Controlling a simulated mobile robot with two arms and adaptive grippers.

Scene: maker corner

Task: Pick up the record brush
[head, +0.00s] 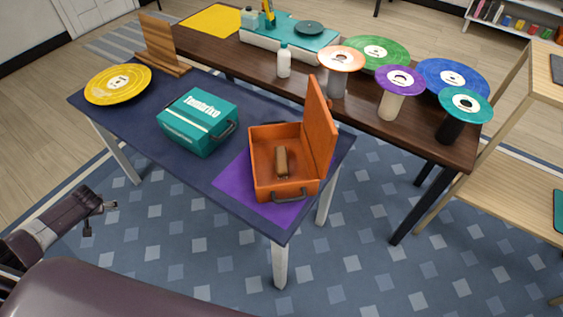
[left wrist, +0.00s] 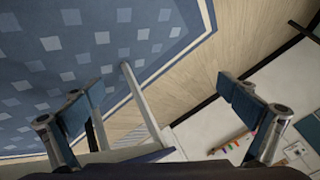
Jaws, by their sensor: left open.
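The record brush (head: 282,161), a small brown wooden block, lies inside the open orange case (head: 254,158) on the blue table. The case lid stands raised on its right side. My left gripper (head: 98,213) is at the left, in front of the table's left end, well apart from the case. Its two fingers (left wrist: 160,115) are spread wide and empty in the left wrist view, with the table's edge and a white leg beyond them. The brush does not show in the left wrist view. My right gripper is in neither view.
The blue table (head: 150,127) also holds a closed teal case (head: 198,122), a yellow record (head: 118,84), a wooden stand (head: 163,47) and a purple mat (head: 231,183) under the orange case. A brown table (head: 260,69) behind carries several coloured records on stands and a white bottle (head: 284,62).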

